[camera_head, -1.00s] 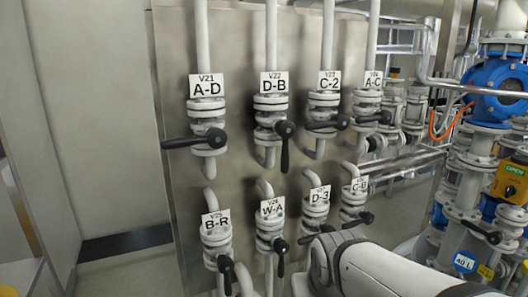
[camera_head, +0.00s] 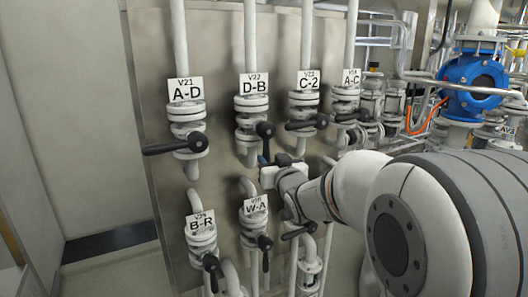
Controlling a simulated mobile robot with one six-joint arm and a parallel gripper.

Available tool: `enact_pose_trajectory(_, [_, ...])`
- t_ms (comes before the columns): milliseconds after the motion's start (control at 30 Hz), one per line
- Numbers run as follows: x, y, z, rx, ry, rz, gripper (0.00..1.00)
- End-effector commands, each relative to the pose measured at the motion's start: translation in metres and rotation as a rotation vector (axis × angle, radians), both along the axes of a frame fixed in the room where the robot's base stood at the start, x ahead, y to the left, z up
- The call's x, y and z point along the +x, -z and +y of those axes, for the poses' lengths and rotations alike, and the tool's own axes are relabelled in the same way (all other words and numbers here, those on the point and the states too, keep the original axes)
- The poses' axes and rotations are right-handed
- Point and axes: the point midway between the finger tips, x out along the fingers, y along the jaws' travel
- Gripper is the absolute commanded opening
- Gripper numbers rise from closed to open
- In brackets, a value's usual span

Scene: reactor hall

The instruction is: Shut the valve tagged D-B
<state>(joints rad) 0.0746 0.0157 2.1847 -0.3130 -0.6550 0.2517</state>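The valve tagged D-B (camera_head: 247,118) is the second from the left in the upper row, on a white vertical pipe. Its tag (camera_head: 254,87) reads V22 D-B. Its black lever (camera_head: 265,132) points down from a round hub on the valve's right front. My gripper (camera_head: 268,162) is at the lower end of this lever, seen from behind and small. The lever's lower end is partly hidden at the gripper. I cannot tell whether the fingers are apart, or touch or enclose the lever.
Valve A-D (camera_head: 187,128) to the left has its lever sideways. Valves C-2 (camera_head: 303,108) and A-C (camera_head: 346,103) stand to the right. Below are B-R (camera_head: 202,240) and W-A (camera_head: 254,222). My arm covers the lower right. A blue valve body (camera_head: 472,85) stands farther right.

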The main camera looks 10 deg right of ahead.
Motion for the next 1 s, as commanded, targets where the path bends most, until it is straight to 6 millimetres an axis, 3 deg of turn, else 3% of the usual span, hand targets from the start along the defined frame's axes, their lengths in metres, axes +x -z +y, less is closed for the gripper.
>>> enact_pose_trajectory(333, [0.047,-0.001,0.006,0.0,0.0,0.001,0.4])
enact_pose_trajectory(733, [0.054,0.0,0.007,-0.001,0.0,0.001,0.4])
enact_pose_trajectory(1000, [0.054,0.0,0.008,0.0,0.0,0.001,0.18])
